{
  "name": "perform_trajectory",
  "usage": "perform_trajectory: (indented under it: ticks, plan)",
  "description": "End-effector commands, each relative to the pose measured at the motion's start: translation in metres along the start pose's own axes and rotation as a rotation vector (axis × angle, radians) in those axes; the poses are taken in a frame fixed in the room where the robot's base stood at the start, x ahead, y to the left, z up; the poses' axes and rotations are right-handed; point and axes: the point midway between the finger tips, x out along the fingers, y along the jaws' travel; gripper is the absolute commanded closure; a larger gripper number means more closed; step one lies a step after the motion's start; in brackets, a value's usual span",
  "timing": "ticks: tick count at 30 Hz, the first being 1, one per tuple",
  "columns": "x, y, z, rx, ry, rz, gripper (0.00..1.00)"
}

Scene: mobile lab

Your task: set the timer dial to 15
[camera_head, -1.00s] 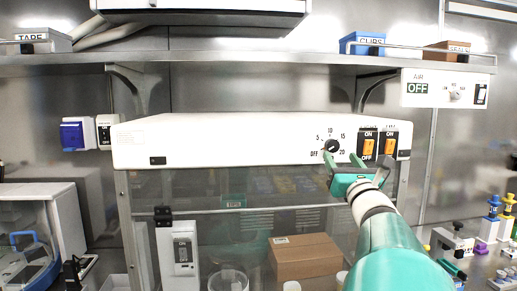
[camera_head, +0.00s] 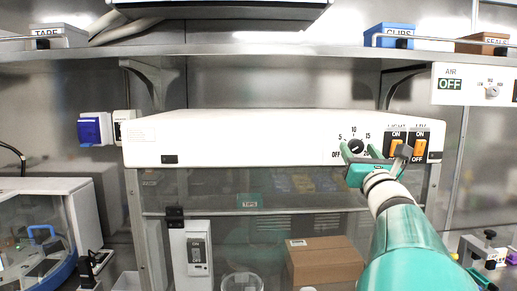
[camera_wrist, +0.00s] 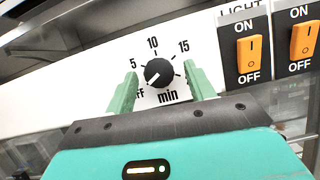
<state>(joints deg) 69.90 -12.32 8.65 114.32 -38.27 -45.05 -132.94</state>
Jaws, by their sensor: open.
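The timer dial (camera_wrist: 158,73) is a round black knob on the white front panel (camera_head: 240,148) of the hood. Printed marks around it read OFF, 5, 10 and 15, with "min" below; its pale pointer line aims to the lower left, toward OFF. The dial also shows in the head view (camera_head: 355,146). My gripper (camera_wrist: 160,88) is open, its two green fingers on either side of the dial in the wrist view, with nothing held. Whether the fingers touch the knob cannot be told. In the head view my gripper (camera_head: 361,152) covers the lower marks.
Two orange rocker switches, LIGHT (camera_wrist: 250,48) and another (camera_wrist: 303,40), sit close right of the dial. An AIR panel (camera_head: 470,85) hangs at the upper right below the shelf (camera_head: 250,50). A cardboard box (camera_head: 325,262) stands behind the glass below.

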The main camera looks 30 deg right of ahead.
Motion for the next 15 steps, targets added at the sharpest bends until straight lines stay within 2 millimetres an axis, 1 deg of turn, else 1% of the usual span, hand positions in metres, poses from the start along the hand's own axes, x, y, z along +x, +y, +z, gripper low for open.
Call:
perform_trajectory:
  ticks: [5,8,9,11,12,15]
  plan:
    - [-0.0011,0.0005,0.0006,0.0,0.0,0.0,0.46]
    - [-0.0012,0.0006,0.0007,-0.001,0.0,0.0,0.64]
    - [-0.0011,0.0006,0.0007,-0.001,0.0,0.0,0.72]
    - [-0.001,0.0006,0.0007,-0.001,-0.001,0.0,0.83]
    - [-0.0008,0.0006,0.0006,-0.001,-0.001,0.001,0.91]
    - [-0.0004,0.0006,0.0005,0.0,-0.001,0.001,0.91]
